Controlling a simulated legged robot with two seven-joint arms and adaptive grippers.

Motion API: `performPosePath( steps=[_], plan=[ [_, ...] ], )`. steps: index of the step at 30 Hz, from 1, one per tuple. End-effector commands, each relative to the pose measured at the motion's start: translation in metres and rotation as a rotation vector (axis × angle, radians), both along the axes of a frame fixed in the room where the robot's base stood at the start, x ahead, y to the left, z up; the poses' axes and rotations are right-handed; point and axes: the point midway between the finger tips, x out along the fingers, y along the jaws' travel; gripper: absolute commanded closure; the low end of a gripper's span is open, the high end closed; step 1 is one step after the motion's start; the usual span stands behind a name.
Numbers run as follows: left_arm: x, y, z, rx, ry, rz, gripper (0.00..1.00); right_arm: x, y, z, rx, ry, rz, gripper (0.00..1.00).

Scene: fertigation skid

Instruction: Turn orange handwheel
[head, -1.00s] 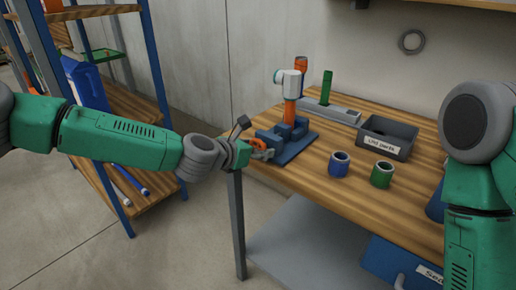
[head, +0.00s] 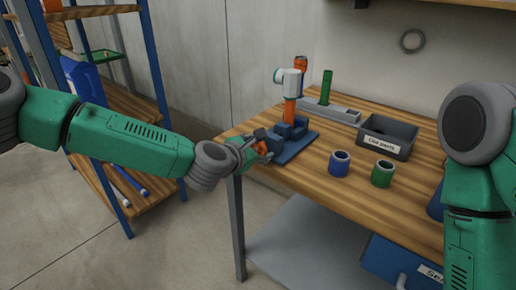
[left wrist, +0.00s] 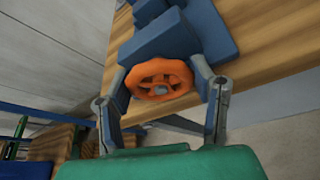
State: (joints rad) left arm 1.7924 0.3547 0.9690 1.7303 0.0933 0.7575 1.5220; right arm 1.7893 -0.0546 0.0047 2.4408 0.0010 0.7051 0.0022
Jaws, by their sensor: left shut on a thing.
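The orange handwheel (left wrist: 160,78) sits on the front of a blue clamp body (left wrist: 172,38), with a grey hub at its middle. In the head view the handwheel (head: 262,146) is partly hidden by my left gripper (head: 257,143). My left gripper (left wrist: 160,84) has one finger on each side of the wheel and is shut on its rim. The blue clamp (head: 289,135) stands on the wooden bench and holds an upright orange pipe (head: 290,110) with a white fitting (head: 289,83). My right gripper is out of view; only my right arm shows.
On the bench (head: 300,187) stand a blue cup (head: 339,165), a green cup (head: 382,174), a dark labelled bin (head: 387,137) and a grey rack (head: 332,111) with a green tube. A blue-framed shelf (head: 158,60) stands at the left.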

Motion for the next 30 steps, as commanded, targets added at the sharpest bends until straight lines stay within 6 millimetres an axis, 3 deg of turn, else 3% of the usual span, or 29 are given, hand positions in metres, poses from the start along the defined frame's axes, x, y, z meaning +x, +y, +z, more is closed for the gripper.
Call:
performPosePath(
  steps=[5,6,8,20,30],
  plan=[
    [0.000,0.000,0.000,0.000,0.000,0.000,0.78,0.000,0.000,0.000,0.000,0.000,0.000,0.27],
    [0.000,0.000,0.000,0.000,0.001,-0.001,0.46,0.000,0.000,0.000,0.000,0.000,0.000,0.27],
    [0.000,0.000,0.000,0.000,0.001,-0.001,0.27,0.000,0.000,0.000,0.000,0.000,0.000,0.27],
    [-0.005,0.002,0.002,-0.001,0.001,0.000,0.27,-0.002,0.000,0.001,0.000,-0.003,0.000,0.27],
    [-0.059,0.029,0.024,-0.002,0.001,-0.001,0.27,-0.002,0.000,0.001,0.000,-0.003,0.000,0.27]
  ],
)
